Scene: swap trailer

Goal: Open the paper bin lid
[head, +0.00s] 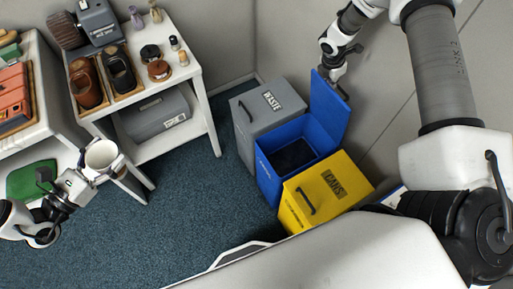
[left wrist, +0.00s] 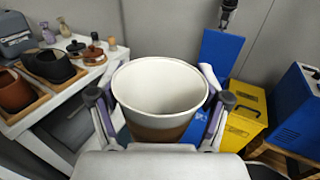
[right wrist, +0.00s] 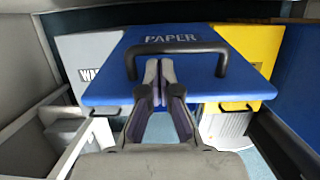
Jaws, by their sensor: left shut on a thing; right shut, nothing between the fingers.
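The blue paper bin (head: 268,172) stands between two other bins, and its dark inside shows from above. Its blue lid (head: 329,108) is swung up, close to upright. In the right wrist view the lid carries the word PAPER and a black bar handle (right wrist: 176,46). My right gripper (right wrist: 160,68) is shut and empty, with its fingertips at the handle; I cannot tell whether they touch it. My left gripper (head: 90,172) is shut on a white cup (head: 101,153) with a brown lower part, well left of the bins; the cup also shows in the left wrist view (left wrist: 160,85).
A grey waste bin (head: 244,138) and a yellow cans bin (head: 322,209), both with lids down, flank the paper bin. A white shelf (head: 199,98) with jars and trays stands at the left, beside another table (head: 52,118). Carpet between shelf and bins is clear.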

